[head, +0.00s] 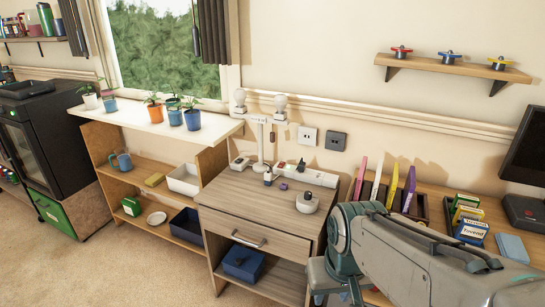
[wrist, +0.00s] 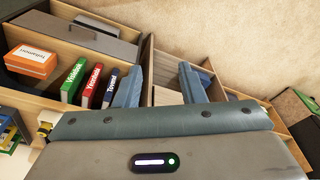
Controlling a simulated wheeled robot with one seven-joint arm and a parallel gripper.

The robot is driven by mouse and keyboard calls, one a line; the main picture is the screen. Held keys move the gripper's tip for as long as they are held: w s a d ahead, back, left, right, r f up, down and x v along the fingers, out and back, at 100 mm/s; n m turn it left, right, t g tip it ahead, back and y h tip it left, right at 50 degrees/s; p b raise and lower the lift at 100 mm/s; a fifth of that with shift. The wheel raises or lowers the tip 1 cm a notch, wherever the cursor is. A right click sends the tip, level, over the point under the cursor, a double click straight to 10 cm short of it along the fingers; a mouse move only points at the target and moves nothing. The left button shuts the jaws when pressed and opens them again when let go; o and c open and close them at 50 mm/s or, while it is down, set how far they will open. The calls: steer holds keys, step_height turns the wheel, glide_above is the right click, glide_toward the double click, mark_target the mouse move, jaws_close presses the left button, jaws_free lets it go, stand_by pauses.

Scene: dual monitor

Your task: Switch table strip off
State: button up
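The white power strip (head: 305,176) lies along the back of the small wooden table (head: 258,207), below the wall outlets. A small reddish spot, perhaps its switch, shows near its left end; whether it is on or off is too small to tell. My gripper (wrist: 160,84) shows two blue-grey fingers apart in the wrist view, with nothing seen between them. In the head view my arm fills the lower right and hides the fingers. My gripper appears away from the strip, which does not show in the wrist view.
A white lamp (head: 260,139), small bottle (head: 268,177) and white rounded device (head: 307,203) stand on the small table. Colored upright books (head: 393,186) and a monitor (head: 525,150) are on the right. The wrist view shows books and an orange box (wrist: 32,61).

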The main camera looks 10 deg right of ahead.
jaws_close()
stand_by(0.4)
steer(key=shift+w+a, duration=0.1)
